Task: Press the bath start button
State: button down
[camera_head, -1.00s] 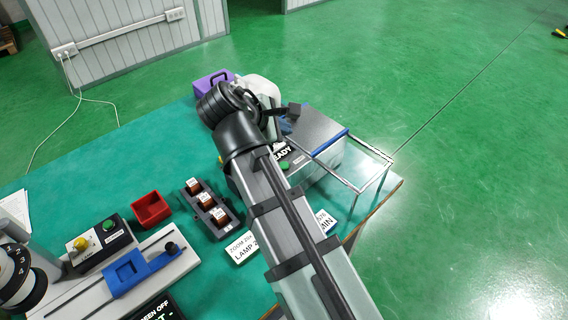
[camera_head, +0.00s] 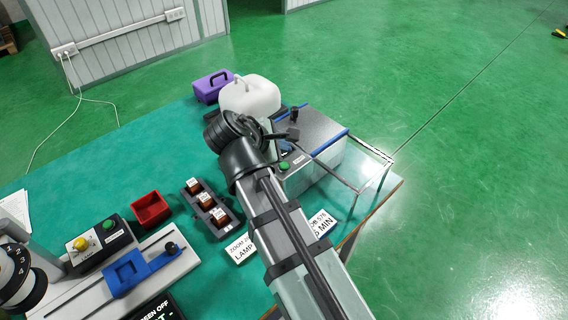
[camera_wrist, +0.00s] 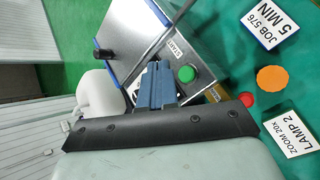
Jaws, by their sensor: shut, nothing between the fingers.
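The green start button (camera_head: 284,165) is on the near face of the grey metal bath unit (camera_head: 322,126) at the right of the table. In the wrist view the round green button (camera_wrist: 187,73) sits beside a START label. My gripper (camera_wrist: 157,68) is shut and empty in the wrist view, its blue-grey fingers just left of the button in the picture and apart from it. The height of the fingertips above the button is hard to judge.
A black knob (camera_wrist: 103,53) stands on the unit. A white rounded container (camera_head: 250,96) and a purple case (camera_head: 213,87) are behind my wrist. A clear frame (camera_head: 365,165) extends right. Another green button (camera_head: 110,222) is on a control box at left. Cards (camera_wrist: 270,24) lie in front.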

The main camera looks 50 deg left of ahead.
aim_at(282, 167)
jog(key=shift+f, duration=1.5)
jog(key=shift+f, duration=0.25)
dwell(0.9)
jog(key=shift+f, duration=0.2)
jog(key=shift+f, duration=0.45)
dwell(1.1)
jog(key=shift+r, duration=0.9)
jog(key=shift+r, duration=0.1)
jog(key=shift+r, duration=2.4)
